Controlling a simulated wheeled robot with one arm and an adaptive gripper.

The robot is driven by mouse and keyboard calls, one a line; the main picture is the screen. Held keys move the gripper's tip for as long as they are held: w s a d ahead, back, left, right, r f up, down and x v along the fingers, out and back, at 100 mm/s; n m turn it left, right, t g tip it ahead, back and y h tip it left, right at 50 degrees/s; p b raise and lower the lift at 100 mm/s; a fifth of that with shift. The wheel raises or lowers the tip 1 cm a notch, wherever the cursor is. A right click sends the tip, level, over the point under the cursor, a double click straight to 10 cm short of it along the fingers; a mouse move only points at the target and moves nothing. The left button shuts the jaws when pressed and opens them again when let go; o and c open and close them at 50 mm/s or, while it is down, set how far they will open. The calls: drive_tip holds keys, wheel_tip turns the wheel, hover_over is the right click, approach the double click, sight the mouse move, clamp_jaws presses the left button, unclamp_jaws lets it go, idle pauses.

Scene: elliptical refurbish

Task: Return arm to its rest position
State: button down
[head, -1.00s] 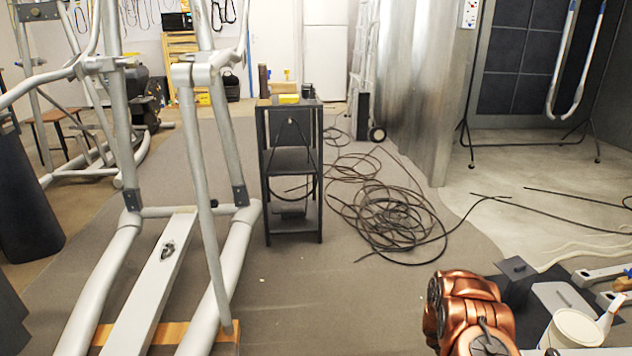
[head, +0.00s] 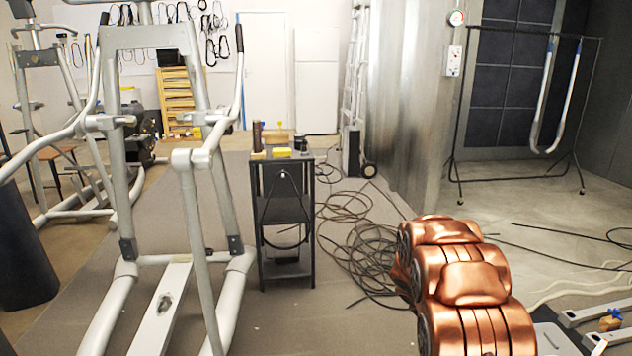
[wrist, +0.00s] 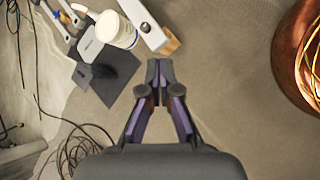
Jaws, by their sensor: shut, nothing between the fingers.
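My gripper (wrist: 159,72) shows in the wrist view with its two fingertips together and nothing between them. It hangs over bare grey-brown floor, apart from the objects around it. In the head view my copper-coloured arm stands at the lower right, and the gripper at its end is out of sight there.
A black stand (head: 285,215) is mid-floor, with coiled cables (head: 365,250) right of it. A grey elliptical frame (head: 190,160) fills the left. In the wrist view, a white bucket (wrist: 115,30) and dark plate (wrist: 110,75) are upper left, a copper vessel (wrist: 290,55) upper right.

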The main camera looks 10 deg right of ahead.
drive_tip(key=s+a+r+m+y+p, duration=0.2)
drive_tip(key=s+a+r+p, duration=0.25)
drive_tip(key=a+r, duration=0.5)
drive_tip(key=s+a+r+m+y+p, duration=0.15)
drive_tip(key=s+a+r+p, duration=0.4)
drive_tip(key=r, duration=0.75)
drive_tip(key=s+a+r+m+t+y+p, duration=0.1)
drive_tip(key=s+a+r+p, duration=0.4)
drive_tip(key=a, duration=0.5)
drive_tip(key=s+a+r+m+t+y+p, duration=0.1)
drive_tip(key=s+a+r+y+p, duration=0.2)
drive_tip(key=s+a+r+p, duration=0.3)
drive_tip(key=s+a+r, duration=0.2)
drive_tip(key=a+r, duration=0.2)
drive_tip(key=r, duration=0.1)
drive_tip(key=shift+s+a+m, duration=0.35)
drive_tip(key=shift+a, duration=0.05)
drive_tip(key=shift+d+y, duration=0.15)
drive_tip(key=shift+y, duration=0.1)
